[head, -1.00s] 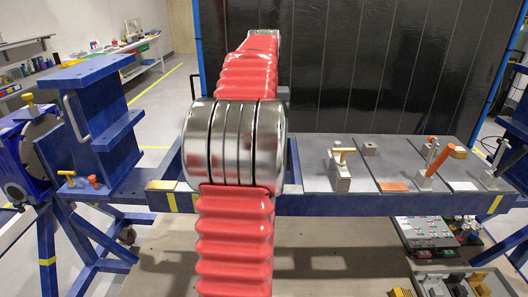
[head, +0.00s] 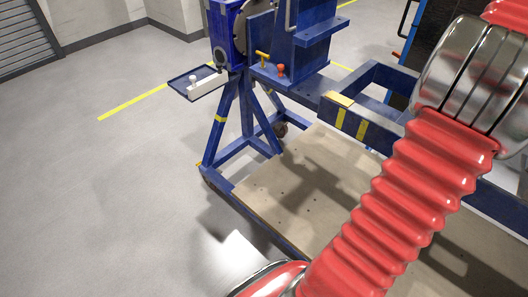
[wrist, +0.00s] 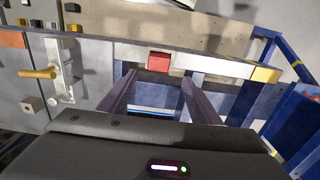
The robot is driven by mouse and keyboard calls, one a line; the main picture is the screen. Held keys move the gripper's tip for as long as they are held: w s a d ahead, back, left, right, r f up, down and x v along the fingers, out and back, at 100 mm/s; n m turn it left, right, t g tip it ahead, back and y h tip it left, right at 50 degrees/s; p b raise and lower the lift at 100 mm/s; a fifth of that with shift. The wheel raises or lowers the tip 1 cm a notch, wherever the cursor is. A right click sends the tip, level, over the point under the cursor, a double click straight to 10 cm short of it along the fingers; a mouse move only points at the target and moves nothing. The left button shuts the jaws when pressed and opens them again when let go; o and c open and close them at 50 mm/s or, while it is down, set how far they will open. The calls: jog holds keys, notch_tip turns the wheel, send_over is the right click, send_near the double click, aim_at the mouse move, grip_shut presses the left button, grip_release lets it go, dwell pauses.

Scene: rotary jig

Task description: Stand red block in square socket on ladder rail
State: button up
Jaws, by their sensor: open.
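A red block (wrist: 159,61) shows in the wrist view at the pale front rail (wrist: 225,68) of the blue ladder frame. My gripper (wrist: 157,84) is open, with its two dark fingers spread apart below the block in the picture. The block appears in line with the gap between the fingertips, beyond them, and I see nothing held. I cannot make out a square socket. In the head view the blue frame's yellow-marked end (head: 340,100) shows, while the block and gripper are not in sight.
In the wrist view, an orange-handled clamp (wrist: 40,73) and a small block (wrist: 31,104) stand on the grey plates at left. In the head view, the blue stand (head: 222,120) carries a side tray (head: 196,84). Open floor lies left of it.

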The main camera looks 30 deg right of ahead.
jog(key=w+a+n+t+h, duration=0.1)
jog(key=w+a+n, duration=0.2)
jog(key=w+a, duration=0.9)
jog(key=w+a+n+t+h, duration=0.1)
jog(key=w+a+n, duration=0.3)
jog(key=w+a, duration=0.75)
jog(key=s+a+f+n+t, duration=0.1)
jog(key=s+a+f+n, duration=0.1)
jog(key=a, duration=0.8)
jog(key=s+a+f+n+t+y, duration=0.1)
jog(key=s+a+f+n, duration=0.1)
jog(key=a, duration=0.9)
jog(key=s+a+f+n+t+y, duration=0.1)
jog(key=a+f+n, duration=0.3)
jog(key=a, duration=0.7)
jog(key=shift+s+a+f+t, duration=0.25)
jog(key=shift+s+f, duration=0.25)
jog(key=shift+f, duration=0.3)
